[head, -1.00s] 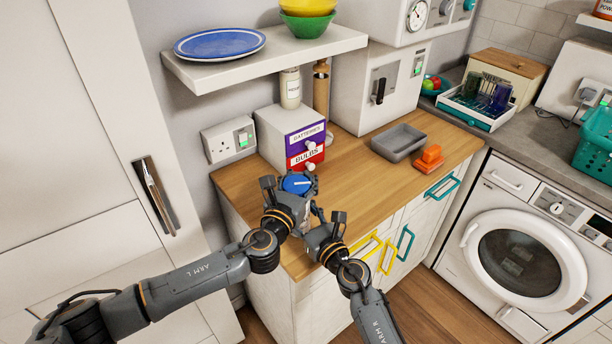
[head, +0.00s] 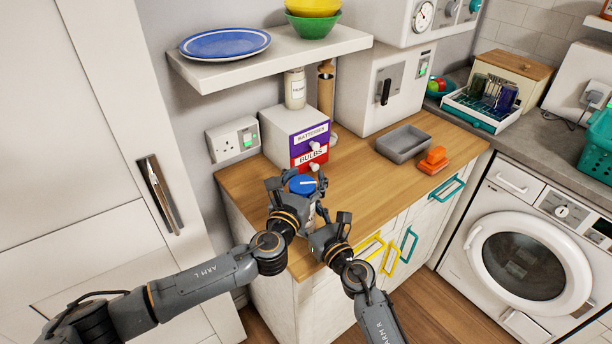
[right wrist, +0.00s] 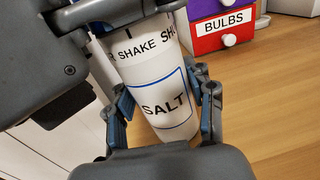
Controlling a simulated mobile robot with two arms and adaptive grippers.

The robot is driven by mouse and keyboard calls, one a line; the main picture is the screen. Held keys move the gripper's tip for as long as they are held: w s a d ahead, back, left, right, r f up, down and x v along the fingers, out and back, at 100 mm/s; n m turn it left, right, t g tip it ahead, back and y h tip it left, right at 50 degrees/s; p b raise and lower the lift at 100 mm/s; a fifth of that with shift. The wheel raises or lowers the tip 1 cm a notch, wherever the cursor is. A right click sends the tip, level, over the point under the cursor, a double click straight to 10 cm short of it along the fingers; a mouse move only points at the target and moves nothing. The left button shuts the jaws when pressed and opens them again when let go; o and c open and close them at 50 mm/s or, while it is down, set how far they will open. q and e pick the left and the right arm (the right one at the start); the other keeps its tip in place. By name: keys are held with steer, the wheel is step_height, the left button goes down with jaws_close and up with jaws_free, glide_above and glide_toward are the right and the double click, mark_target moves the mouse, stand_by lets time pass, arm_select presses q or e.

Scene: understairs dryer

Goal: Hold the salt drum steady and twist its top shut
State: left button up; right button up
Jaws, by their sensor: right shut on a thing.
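The salt drum is a white cylinder marked SALT (right wrist: 165,108) and SHAKE, tilted in the right wrist view. In the head view its blue top (head: 302,185), with a white line across it, shows above my grippers near the counter's front left. My right gripper (head: 328,224) is shut on the drum's lower body; its blue-padded fingers (right wrist: 163,112) lie on both sides. My left gripper (head: 298,186) is at the drum's top, with fingers on either side of the blue top. Whether they touch it is unclear. Most of the drum is hidden by my grippers in the head view.
A small drawer box (head: 292,132) labelled BATTERIES and BULBS stands behind the drum. A grey tray (head: 404,143) and an orange object (head: 433,160) lie to the right on the wooden counter (head: 365,187). A shelf (head: 270,62) hangs above. Counter between drum and tray is clear.

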arm_select(q)
steer(key=v, duration=1.2)
arm_select(e)
steer(key=shift+a, duration=0.2)
steer(key=o, duration=1.4)
steer(key=shift+o, duration=0.2)
arm_select(q)
steer(key=p+v, duration=0.1)
steer(key=v, duration=0.8)
steer(key=shift+p, duration=0.4)
arm_select(e)
steer(key=r+v, duration=0.1)
steer(key=v, duration=1.1)
steer(key=shift+r, duration=0.35)
